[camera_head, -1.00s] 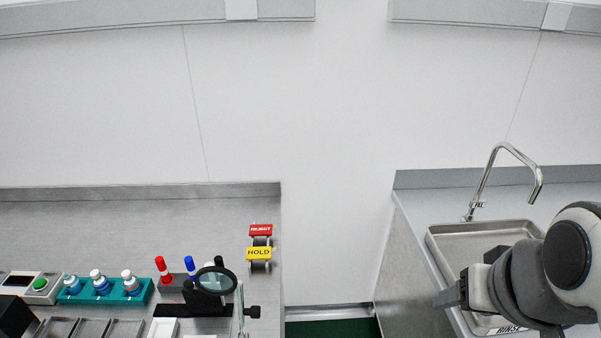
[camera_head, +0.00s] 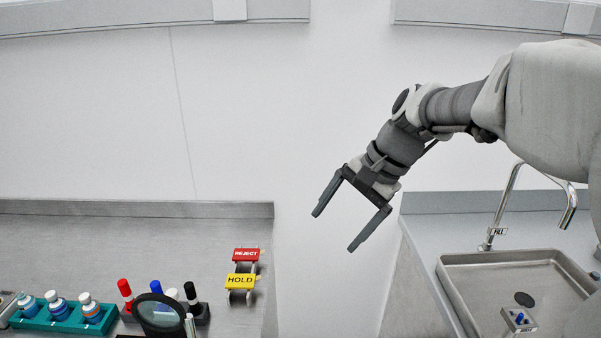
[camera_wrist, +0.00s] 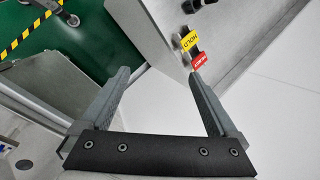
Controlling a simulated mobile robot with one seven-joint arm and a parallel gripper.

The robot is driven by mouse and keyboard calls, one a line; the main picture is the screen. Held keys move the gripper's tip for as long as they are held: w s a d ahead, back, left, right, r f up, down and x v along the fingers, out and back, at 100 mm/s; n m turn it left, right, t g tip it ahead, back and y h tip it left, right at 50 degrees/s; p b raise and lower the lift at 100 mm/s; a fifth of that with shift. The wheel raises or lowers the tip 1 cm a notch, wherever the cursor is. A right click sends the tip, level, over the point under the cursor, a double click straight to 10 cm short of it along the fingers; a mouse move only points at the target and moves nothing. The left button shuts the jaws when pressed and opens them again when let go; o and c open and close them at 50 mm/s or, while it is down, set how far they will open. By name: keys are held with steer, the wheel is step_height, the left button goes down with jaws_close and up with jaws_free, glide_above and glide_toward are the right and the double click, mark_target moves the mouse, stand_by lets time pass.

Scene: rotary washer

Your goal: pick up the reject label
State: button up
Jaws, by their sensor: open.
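The red reject label (camera_head: 246,254) stands on a small holder near the right end of the left steel counter. The yellow hold label (camera_head: 240,281) is just in front of it. My gripper (camera_head: 333,231) is open and empty, in the air to the right of the labels and apart from them. In the wrist view the reject label (camera_wrist: 199,61) shows beyond the right finger's tip, with the hold label (camera_wrist: 189,41) above it. My open gripper (camera_wrist: 157,78) has nothing between its fingers.
The left counter (camera_head: 120,245) also holds a teal rack (camera_head: 60,316) of bottles, several markers (camera_head: 125,292) and a magnifier (camera_head: 160,314). A gap separates it from the right counter, which has a sink (camera_head: 480,290) and a tap (camera_head: 508,200).

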steer(key=w+a+f+m+g+y+b, duration=0.1)
steer(key=w+a+f+m+y+b, duration=0.15)
steer(key=w+f, duration=0.4)
steer(key=w+a+f+m+g+y+b, duration=0.1)
steer(key=w+a+f+m+y+b, duration=0.2)
steer(key=w+f, duration=0.35)
steer(key=m+y+b, duration=0.5)
steer(key=b, duration=0.1)
glide_toward(246, 253)
steer(key=b+x, duration=0.4)
steer(key=x, duration=0.3)
steer(key=shift+s+a+f, duration=0.1)
steer(key=shift+a, duration=0.2)
steer(key=c, duration=1.4)
